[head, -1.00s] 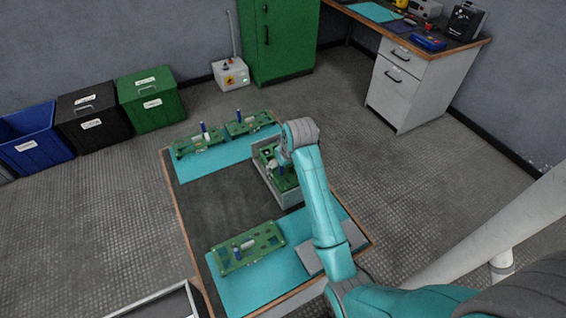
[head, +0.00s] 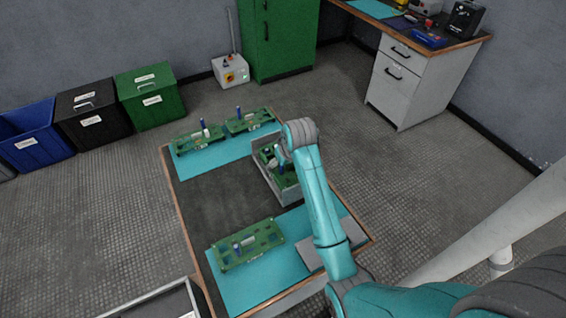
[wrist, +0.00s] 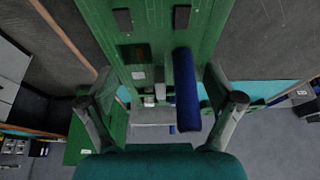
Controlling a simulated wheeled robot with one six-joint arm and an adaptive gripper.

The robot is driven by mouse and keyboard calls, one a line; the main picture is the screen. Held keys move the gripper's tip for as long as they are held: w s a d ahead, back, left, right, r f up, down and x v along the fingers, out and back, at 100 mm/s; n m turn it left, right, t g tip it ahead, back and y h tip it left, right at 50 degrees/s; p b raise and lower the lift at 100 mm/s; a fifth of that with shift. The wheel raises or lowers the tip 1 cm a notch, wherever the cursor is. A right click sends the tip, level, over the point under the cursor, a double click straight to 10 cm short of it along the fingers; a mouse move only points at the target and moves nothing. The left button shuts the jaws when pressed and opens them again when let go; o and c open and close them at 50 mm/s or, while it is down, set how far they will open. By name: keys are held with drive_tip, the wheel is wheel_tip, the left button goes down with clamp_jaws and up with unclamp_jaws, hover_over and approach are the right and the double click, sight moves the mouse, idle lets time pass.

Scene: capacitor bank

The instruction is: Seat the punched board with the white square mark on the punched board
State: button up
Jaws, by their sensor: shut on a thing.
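In the wrist view, a green punched board (wrist: 150,45) fills the space between my fingers. It carries a thick blue cylinder (wrist: 185,85), dark rectangular pieces and a small whitish square (wrist: 138,75). My gripper (wrist: 163,100) is shut on this board, with a finger at each side. In the head view my gripper (head: 281,164) is at the open grey box (head: 277,187) with green boards in it, and my arm hides part of it. Another punched board (head: 247,244) lies on the near teal mat. Two more boards (head: 199,139) (head: 249,121) lie on the far mat.
The dark table middle (head: 215,190) is clear. A grey plate (head: 331,251) lies beside my arm at the right. Bins (head: 147,92), a green cabinet (head: 278,40) and a workbench (head: 415,80) stand beyond the table.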

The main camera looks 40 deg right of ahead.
idle(0.4)
drive_tip(key=o, duration=1)
drive_tip(key=shift+c, duration=0.2)
drive_tip(key=v, duration=0.6)
drive_tip(key=shift+s+r, duration=0.15)
drive_tip(key=shift+r, duration=0.2)
drive_tip(key=shift+s+a+r, duration=0.1)
drive_tip(key=shift+s+r, duration=0.05)
drive_tip(key=shift+r, duration=0.1)
